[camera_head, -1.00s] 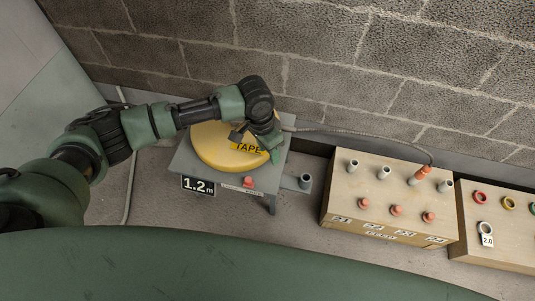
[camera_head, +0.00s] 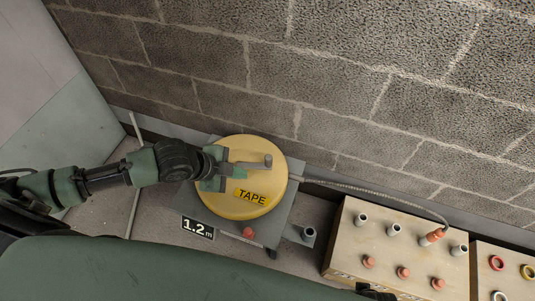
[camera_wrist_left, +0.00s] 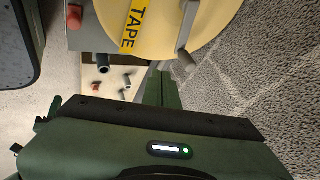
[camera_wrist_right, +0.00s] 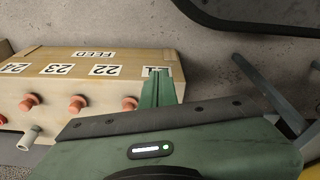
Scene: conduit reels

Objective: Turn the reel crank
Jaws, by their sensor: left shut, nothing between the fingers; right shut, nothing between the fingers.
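The yellow reel (camera_head: 240,205) with a TAPE label lies on a grey stand. Its grey crank (camera_head: 268,160) sticks up over the right part of the reel; it also shows in the left wrist view (camera_wrist_left: 184,38). My left gripper (camera_head: 220,180) is shut and empty over the reel's left part, apart from the crank's upright grip. Its shut green fingers (camera_wrist_left: 162,90) point toward the reel's edge in its wrist view. My right gripper (camera_wrist_right: 158,88) is shut and empty, with the wooden feed box (camera_wrist_right: 100,65) beyond its fingers.
The stand (camera_head: 280,215) carries a 1.2 m sign and a red knob (camera_head: 248,232). A second box (camera_head: 485,255) with coloured rings stands at far right. A block wall is close behind.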

